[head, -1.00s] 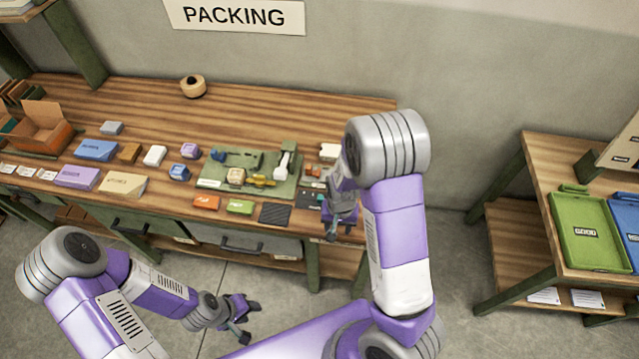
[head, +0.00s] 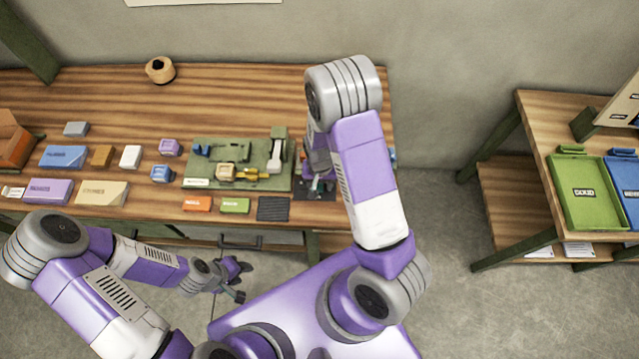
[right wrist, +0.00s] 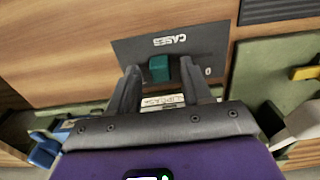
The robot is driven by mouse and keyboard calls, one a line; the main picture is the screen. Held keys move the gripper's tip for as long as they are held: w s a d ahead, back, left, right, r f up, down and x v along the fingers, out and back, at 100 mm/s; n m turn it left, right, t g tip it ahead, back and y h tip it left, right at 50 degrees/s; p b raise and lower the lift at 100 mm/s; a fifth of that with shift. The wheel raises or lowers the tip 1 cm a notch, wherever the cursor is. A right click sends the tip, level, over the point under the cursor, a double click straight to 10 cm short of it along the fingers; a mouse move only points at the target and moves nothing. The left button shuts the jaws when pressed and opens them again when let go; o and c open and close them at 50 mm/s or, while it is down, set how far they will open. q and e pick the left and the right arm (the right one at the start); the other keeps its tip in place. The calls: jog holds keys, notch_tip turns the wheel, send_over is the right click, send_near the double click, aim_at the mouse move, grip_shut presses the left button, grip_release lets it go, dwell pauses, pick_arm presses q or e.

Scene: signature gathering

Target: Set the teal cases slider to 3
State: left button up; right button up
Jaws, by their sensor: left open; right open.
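The teal slider knob (right wrist: 159,68) stands on a dark panel (right wrist: 213,45) marked CASES, whose lettering is upside down in the right wrist view. A 0 shows on the panel to the right of the knob; other marks are hidden by my fingers. My right gripper (right wrist: 160,78) is open, with one fingertip on each side of the knob in the picture. I cannot tell whether either finger touches it. In the head view the right gripper (head: 318,184) is over the panel, mostly hidden by my arm. My left gripper (head: 236,281) is open and empty, in front of the table.
A green board (head: 205,172) with fixtures lies left of the panel. A dark ribbed mat (head: 273,208), a green block (head: 235,205) and an orange block (head: 197,204) lie along the front edge. Several boxes stand further left. The back of the table is mostly clear.

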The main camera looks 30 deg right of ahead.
jog(key=shift+f, duration=0.3)
grip_shut()
dwell(0.3)
